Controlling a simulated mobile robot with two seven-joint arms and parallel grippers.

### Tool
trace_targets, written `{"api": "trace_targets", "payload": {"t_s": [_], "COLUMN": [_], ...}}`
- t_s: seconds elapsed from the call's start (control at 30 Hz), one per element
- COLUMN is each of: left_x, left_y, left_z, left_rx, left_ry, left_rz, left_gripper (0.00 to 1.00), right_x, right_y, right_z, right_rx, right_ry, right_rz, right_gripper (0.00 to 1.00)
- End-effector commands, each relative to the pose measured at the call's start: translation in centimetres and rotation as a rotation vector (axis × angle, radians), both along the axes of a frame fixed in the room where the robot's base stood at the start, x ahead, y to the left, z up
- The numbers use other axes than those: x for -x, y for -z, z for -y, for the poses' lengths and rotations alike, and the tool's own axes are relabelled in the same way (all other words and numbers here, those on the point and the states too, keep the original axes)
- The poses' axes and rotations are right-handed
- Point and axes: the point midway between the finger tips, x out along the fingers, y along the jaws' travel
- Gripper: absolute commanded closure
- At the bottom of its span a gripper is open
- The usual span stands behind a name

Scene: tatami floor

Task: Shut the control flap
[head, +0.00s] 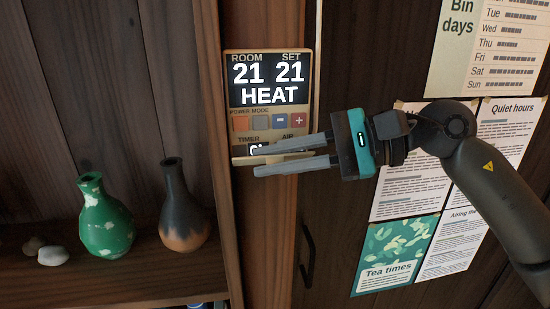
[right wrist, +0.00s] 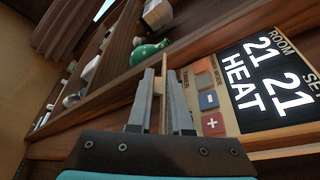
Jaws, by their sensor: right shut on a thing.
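A wall control panel (head: 268,67) on a wooden post reads room 21, set 21, HEAT, with small buttons below the display. It also shows in the right wrist view (right wrist: 235,118). Its thin beige control flap (head: 241,161) stands out from the panel's lower edge, so the TIMER and AIR area is uncovered, though partly hidden by my fingers. My right gripper (head: 254,161) has one finger above the flap and one below it, shut on it. The right wrist view shows the flap (right wrist: 164,92) edge-on between the two fingers. My left gripper is out of view.
A shelf on the left holds a green vase (head: 105,218), a dark vase (head: 184,210) and pale stones (head: 52,256). To the right, a dark door with a black handle (head: 308,255) carries several posters, including Tea times (head: 395,255), behind my right arm.

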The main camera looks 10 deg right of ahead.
Motion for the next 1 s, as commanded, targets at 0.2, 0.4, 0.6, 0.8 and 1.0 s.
{"api": "trace_targets", "payload": {"t_s": [0.2, 0.4, 0.6, 0.8, 1.0], "left_x": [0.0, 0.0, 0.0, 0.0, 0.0], "left_y": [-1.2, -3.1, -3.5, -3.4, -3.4], "left_z": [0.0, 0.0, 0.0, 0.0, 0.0], "left_rx": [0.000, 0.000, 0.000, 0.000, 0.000], "left_ry": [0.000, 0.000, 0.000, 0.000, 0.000], "left_rz": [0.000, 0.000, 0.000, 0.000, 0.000], "left_gripper": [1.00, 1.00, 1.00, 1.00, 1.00], "right_x": [-0.3, -1.0, -1.2, -1.2, -1.2], "right_y": [-0.6, -1.3, -1.2, -1.0, -1.1], "right_z": [0.0, 0.0, -0.1, -0.1, -0.1], "right_rx": [0.009, 0.018, 0.021, 0.022, 0.022], "right_ry": [-0.002, -0.003, -0.003, -0.004, -0.003], "right_rz": [-0.134, -0.392, -0.502, -0.507, -0.504], "right_gripper": [1.00, 1.00, 1.00, 1.00, 0.69]}}
